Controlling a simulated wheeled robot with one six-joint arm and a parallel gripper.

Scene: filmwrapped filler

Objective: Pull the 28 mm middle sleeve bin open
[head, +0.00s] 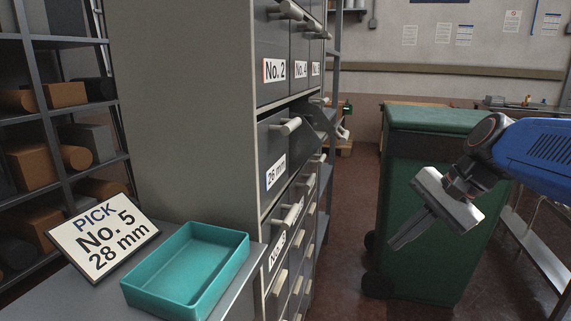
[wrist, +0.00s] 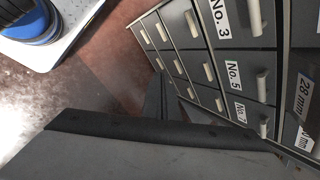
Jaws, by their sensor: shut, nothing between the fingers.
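The drawer cabinet (head: 180,100) stands left of centre in the head view. Its sleeve-bin row includes a front labelled 26 mm (head: 274,168). Just beyond it, a dark grey bin front (head: 322,116) with a light handle juts out and looks tilted; its label cannot be read from here. In the wrist view, a 28 mm label (wrist: 303,98) shows at the right edge, with its handle not visible. My gripper (head: 396,244) is shut and empty, to the right of the cabinet and apart from it, pointing down-left. Its dark fingers also show in the wrist view (wrist: 161,96).
A green wheeled waste bin (head: 430,180) stands behind my gripper. A teal tray (head: 243,262) and a sign reading PICK No. 5 28 mm (head: 104,236) are at the front left. Clear floor (head: 340,240) lies between cabinet and waste bin. Other drawers have protruding handles.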

